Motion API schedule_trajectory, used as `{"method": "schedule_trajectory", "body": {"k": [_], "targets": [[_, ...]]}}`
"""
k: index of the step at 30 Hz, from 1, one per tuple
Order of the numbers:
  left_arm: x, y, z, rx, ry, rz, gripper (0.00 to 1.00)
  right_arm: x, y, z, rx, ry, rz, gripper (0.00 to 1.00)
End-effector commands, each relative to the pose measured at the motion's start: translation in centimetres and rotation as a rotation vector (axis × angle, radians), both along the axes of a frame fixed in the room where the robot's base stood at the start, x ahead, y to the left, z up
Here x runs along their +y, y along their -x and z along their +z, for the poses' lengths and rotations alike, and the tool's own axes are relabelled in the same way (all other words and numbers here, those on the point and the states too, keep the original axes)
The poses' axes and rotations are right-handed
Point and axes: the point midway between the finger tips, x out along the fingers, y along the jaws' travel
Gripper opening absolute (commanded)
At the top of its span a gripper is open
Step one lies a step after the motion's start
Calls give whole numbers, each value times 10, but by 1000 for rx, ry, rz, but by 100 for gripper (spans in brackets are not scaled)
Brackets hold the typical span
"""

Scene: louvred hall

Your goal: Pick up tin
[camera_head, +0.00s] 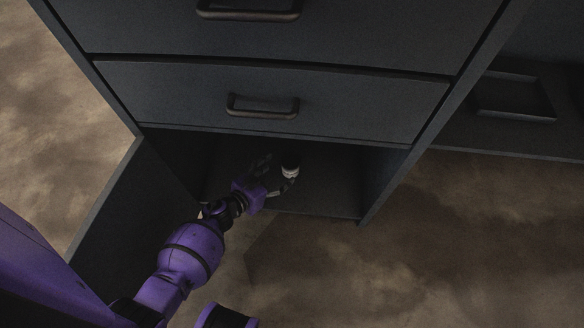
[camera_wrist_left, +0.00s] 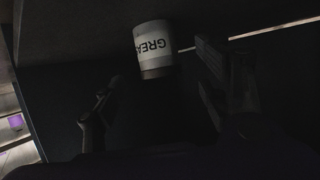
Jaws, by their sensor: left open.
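The tin (camera_head: 290,172) is a small can with a dark top and a white label, standing on the floor of the open lower compartment of the dark cabinet. In the left wrist view the tin (camera_wrist_left: 154,48) shows a white label with upside-down dark letters starting "GREA". My left gripper (camera_head: 278,176) reaches into the compartment and is open beside the tin. In the left wrist view the fingers of my left gripper (camera_wrist_left: 160,90) stand apart, with the tin ahead of and between them; contact is too dark to tell. My right gripper is not in view.
Two closed drawers with dark handles (camera_head: 262,107) sit above the compartment. An open door (camera_head: 120,205) hangs at the left. A dark tray (camera_head: 514,97) lies on a shelf at the right. The brown floor (camera_head: 430,240) in front is clear.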

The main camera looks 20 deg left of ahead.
Motion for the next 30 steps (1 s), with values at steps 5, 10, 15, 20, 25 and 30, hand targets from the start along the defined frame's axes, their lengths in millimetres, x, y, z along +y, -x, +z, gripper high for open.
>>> {"method": "schedule_trajectory", "body": {"k": [5,10,15,20,25,30], "targets": [[-7,-19,-8,-2,2,-1,69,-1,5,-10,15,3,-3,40],[-14,-37,-16,-3,1,-1,69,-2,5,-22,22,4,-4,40],[-20,-58,-23,-2,3,1,69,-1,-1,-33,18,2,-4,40],[-22,-65,-25,0,2,1,69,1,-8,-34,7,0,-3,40],[-22,-64,-25,-1,1,0,69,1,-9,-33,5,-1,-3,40],[-22,-64,-25,-1,1,0,50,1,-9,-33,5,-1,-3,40]]}}
